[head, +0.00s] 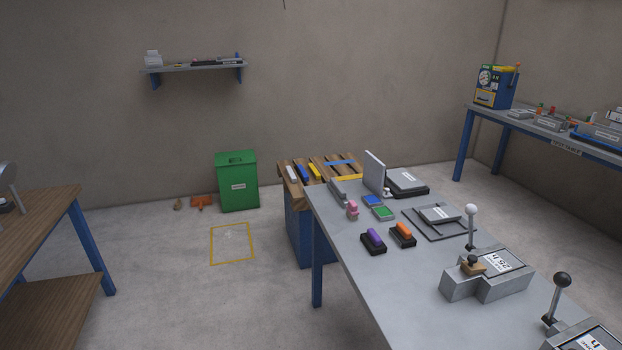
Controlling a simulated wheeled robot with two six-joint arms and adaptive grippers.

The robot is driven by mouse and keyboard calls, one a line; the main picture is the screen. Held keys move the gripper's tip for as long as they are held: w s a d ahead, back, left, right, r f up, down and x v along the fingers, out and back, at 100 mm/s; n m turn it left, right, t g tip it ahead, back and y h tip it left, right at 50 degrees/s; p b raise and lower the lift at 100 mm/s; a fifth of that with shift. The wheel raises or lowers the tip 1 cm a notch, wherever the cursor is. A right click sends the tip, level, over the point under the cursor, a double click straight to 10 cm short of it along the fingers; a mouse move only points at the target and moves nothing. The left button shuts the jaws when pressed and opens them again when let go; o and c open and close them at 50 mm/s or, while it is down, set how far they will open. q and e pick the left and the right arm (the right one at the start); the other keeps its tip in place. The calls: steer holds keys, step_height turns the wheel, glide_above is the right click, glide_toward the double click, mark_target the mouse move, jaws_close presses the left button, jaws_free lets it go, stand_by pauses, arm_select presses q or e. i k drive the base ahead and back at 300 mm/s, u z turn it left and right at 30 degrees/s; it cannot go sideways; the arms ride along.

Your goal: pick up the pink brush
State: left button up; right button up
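A small pink item, which looks like the pink brush (352,209), is near the left edge of the grey table (345,255), toward its far end. It is too small to make out its bristles or exact pose. Neither of my grippers is in the head view, and nothing is seen touching the pink item.
Near it are a blue pad (372,201), a green pad (383,213), a purple-topped block (373,241) and an orange-topped block (402,234). A grey upright panel (374,172) stands behind. Lever devices (487,274) stand at right. The floor left of the table is mostly clear.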

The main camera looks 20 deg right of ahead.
mark_target(352, 211)
steer(key=i, duration=2.9)
steer(key=z, duration=2.8)
